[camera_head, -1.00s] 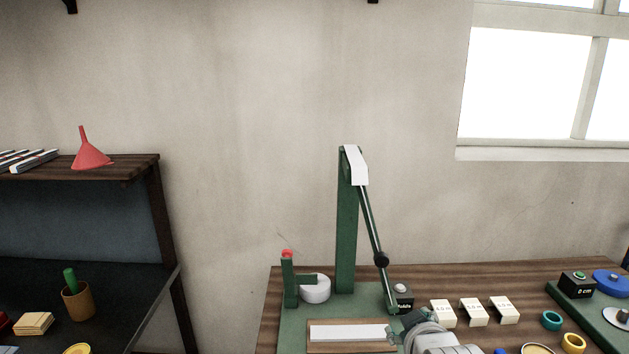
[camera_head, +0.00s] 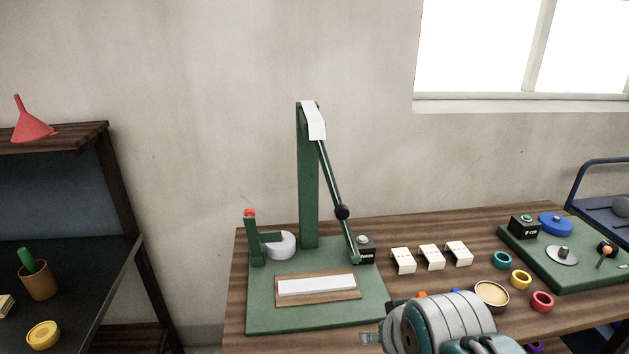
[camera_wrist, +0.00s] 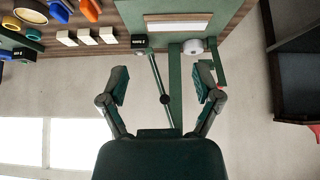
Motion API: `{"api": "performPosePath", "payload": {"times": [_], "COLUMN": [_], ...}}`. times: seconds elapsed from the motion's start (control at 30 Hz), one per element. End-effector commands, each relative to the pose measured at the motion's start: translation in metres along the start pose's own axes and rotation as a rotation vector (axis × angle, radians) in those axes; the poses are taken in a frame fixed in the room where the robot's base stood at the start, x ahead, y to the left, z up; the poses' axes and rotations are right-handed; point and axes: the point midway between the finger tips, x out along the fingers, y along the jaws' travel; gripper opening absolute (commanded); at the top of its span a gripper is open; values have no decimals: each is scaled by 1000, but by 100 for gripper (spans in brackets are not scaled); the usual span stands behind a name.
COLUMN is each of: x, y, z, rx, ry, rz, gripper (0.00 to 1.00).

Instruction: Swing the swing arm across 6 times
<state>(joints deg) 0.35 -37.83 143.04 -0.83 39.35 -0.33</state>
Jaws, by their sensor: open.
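The green swing arm (camera_head: 332,178) hangs from the top of a green post (camera_head: 308,185) and slants down to the right. A black ball (camera_head: 342,212) sits partway along it, and its lower end is beside a small black box (camera_head: 366,246). The post stands on a green base (camera_head: 262,315). My gripper (camera_head: 368,338) is at the base's front right corner, partly cut off by my arm. In the wrist view my gripper (camera_wrist: 160,80) is open, with the swing arm (camera_wrist: 157,78) showing between its fingers, not held.
A red-tipped green stand (camera_head: 252,240) and white cylinder (camera_head: 282,245) stand left of the post. A white strip on a wooden block (camera_head: 318,298) lies in front. White blocks (camera_head: 431,257) and coloured rings (camera_head: 503,259) are to the right. A dark shelf (camera_head: 85,255) is at far left.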

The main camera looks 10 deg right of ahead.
Motion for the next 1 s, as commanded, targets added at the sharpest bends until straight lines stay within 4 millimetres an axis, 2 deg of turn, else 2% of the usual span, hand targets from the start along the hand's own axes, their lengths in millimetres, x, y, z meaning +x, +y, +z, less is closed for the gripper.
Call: {"api": "performPosePath", "payload": {"times": [0.03, 0.2, 0.5, 0.73, 1.0], "x": [12, 45, 91, 114, 120], "y": [2, 6, 8, 6, 3], "z": [-13, -60, -126, -158, -171], "rx": [-6, -32, -82, -116, -133], "ry": [41, 225, 549, 792, 950], "rz": [5, 20, 30, 21, 11], "gripper": [82, 82, 82, 82, 82]}}
